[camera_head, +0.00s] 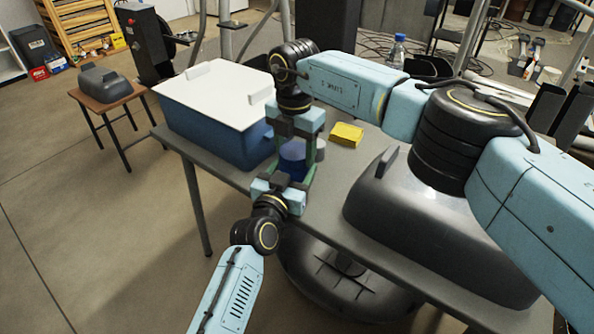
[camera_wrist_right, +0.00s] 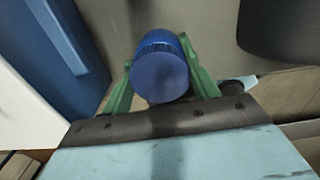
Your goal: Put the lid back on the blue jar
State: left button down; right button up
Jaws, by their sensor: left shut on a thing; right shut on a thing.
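The blue jar (camera_head: 293,157) is held in the air over the table, between my two grippers. My right gripper (camera_head: 303,150) reaches in from the far side, and my left gripper (camera_head: 298,178) reaches in from the near side. In the right wrist view a round blue lid (camera_wrist_right: 160,74) with a ribbed edge sits between the green fingers of my right gripper (camera_wrist_right: 158,70), which are shut on it. My left gripper appears shut on the jar, partly hidden by fingers. I cannot tell whether lid and jar touch.
A blue box (camera_head: 205,130) with a white lid stands left of the grippers. A yellow sponge-like block (camera_head: 346,134) lies behind them. A large grey cover (camera_head: 410,235) fills the table's right side. The grey table (camera_head: 330,200) has little bare room between.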

jog(key=o, duration=1.1)
jog(key=shift+r, duration=2.25)
jog(key=shift+c, duration=0.5)
jog(key=n, duration=0.4)
jog(key=shift+r, duration=0.4)
jog(key=n, duration=0.2)
jog(key=r+n, duration=0.1)
jog(key=n, duration=0.2)
jog(key=shift+n, duration=0.3)
jog(key=n, duration=0.3)
jog(key=shift+r+n, duration=0.3)
jog(key=shift+r, duration=0.1)
jog(key=n, duration=0.2)
jog(key=r+n, duration=0.1)
jog(key=n, duration=0.1)
